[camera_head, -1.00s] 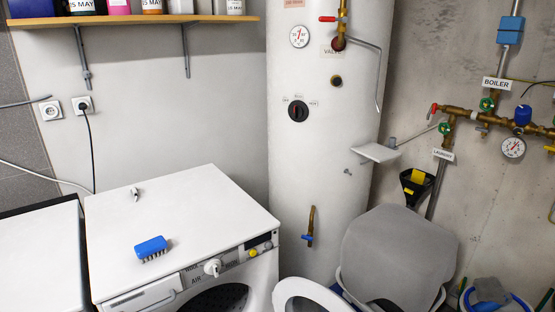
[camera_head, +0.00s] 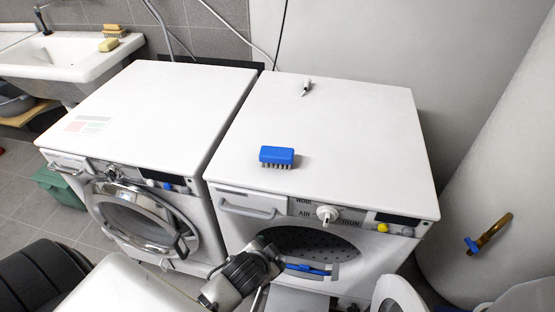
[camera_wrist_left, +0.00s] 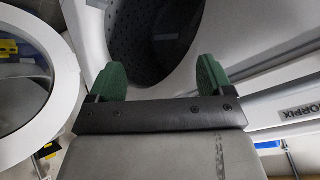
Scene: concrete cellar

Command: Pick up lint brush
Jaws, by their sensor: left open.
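The lint brush (camera_head: 277,155), with a blue back and pale bristles facing down, lies on the white top of the right-hand machine (camera_head: 350,130), near its front edge. My left arm comes in from the bottom of the head view, in front of this machine and below the brush. In the left wrist view my left gripper (camera_wrist_left: 157,75) is open and empty, its two green fingers apart in front of a round drum opening (camera_wrist_left: 155,40). The brush does not show in the wrist view. My right gripper is not in view.
A small white-and-black item (camera_head: 307,87) lies at the back of the same top. A second white machine (camera_head: 150,105) stands close on the left, then a sink (camera_head: 65,55). A white tank (camera_head: 500,170) stands right. An open round door (camera_wrist_left: 35,85) shows in the wrist view.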

